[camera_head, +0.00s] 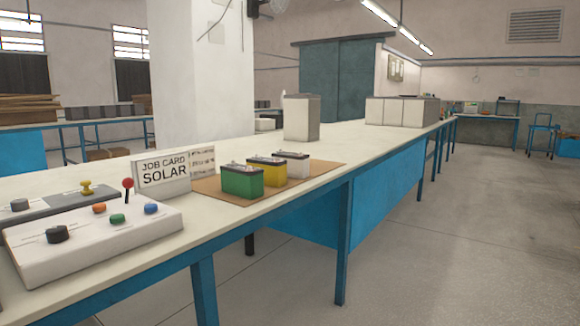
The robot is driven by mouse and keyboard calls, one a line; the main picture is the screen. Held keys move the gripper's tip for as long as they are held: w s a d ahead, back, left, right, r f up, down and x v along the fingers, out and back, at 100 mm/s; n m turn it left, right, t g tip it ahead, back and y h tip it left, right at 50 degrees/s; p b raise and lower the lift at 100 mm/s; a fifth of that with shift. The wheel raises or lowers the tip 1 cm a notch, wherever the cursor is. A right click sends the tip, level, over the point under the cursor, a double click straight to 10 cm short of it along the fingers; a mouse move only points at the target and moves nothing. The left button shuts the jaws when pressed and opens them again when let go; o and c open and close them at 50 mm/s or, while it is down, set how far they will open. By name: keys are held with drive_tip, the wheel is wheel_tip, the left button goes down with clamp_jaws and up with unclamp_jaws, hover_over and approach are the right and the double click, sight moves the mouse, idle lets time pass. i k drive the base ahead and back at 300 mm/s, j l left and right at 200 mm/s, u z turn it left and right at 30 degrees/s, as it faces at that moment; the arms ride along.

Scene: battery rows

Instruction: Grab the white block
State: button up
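A white block (296,166), shaped like a small battery with a dark top edge, stands upright on a brown mat (318,174) on the long bench. It is the rightmost of three in a row. A yellow block (270,174) stands directly left of it, and a green block (243,182) stands left of that, nearest the camera. The lower left of the white block is partly hidden by the yellow one. My gripper is not in view.
A "JOB CARD SOLAR" sign (166,172) stands left of the row. A control box (95,240) with knobs and a red-topped lever sits at the bench's near left. A tall grey box (301,118) stands behind. The floor (440,240) at right is clear.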

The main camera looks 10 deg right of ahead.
sight(298, 164)
drive_tip(key=i+l+u, duration=0.1)
drive_tip(key=i+l, duration=0.15)
drive_tip(key=i+l+u, duration=0.15)
drive_tip(key=l, duration=0.25)
drive_tip(key=i+l+u, duration=0.1)
drive_tip(key=i+l, duration=0.2)
drive_tip(key=l, duration=0.1)
